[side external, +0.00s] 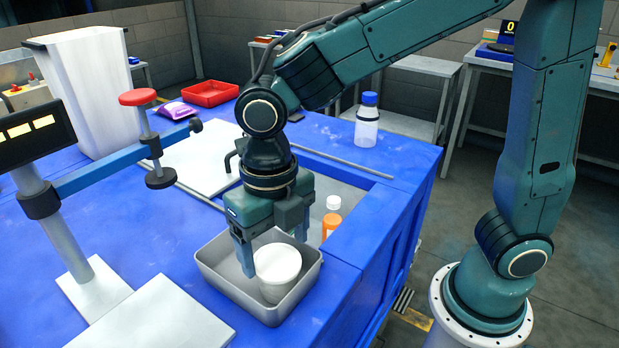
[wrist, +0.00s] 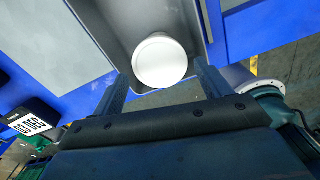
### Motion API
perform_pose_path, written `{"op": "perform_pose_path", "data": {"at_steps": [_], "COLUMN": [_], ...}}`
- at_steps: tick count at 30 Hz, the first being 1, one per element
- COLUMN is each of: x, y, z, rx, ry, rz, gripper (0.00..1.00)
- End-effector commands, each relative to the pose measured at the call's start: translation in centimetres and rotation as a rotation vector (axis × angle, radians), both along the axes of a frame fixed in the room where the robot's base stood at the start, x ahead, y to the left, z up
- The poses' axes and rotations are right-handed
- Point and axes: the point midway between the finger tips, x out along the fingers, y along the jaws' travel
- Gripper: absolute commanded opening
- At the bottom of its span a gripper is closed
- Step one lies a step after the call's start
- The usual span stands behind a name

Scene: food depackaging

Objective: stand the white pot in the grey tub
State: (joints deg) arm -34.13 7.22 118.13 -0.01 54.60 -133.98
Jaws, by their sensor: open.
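The white pot (side external: 277,272) stands inside the grey tub (side external: 222,285), toward its right side in the side view, and looks upright. My gripper (side external: 273,252) is just above and behind the pot, with its fingers pointing down over the tub. In the wrist view the round white top of the pot (wrist: 160,61) shows beyond the open fingertips (wrist: 160,78), and the tub's wall (wrist: 206,20) shows beside it. The jaws are open and apart from each other. The pot's base is partly hidden by the tub's front wall.
An orange bottle with a white cap (side external: 331,226) stands behind the tub. A clear blue-capped bottle (side external: 367,122) stands at the table's far right corner. A red tray (side external: 210,93) and a tall white bin (side external: 92,90) are at the back. A blue clamp arm (side external: 100,177) reaches in from the left.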

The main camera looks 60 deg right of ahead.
Motion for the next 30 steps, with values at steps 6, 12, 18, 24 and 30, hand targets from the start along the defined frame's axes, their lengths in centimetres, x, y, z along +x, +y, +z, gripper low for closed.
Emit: {"op": "perform_pose_path", "data": {"at_steps": [6,12,18,24,30], "x": [0.1,0.1,0.0,0.0,0.0], "y": [0.1,0.0,0.0,0.0,0.0], "z": [3.8,6.6,8.1,8.4,8.4], "rx": [0.002,0.002,0.001,-0.001,0.0], "ry": [-0.004,-0.002,-0.001,0.001,0.0], "rz": [0.0,0.0,0.0,0.0,0.0], "gripper": [0.77,0.77,0.77,0.77,0.77]}}
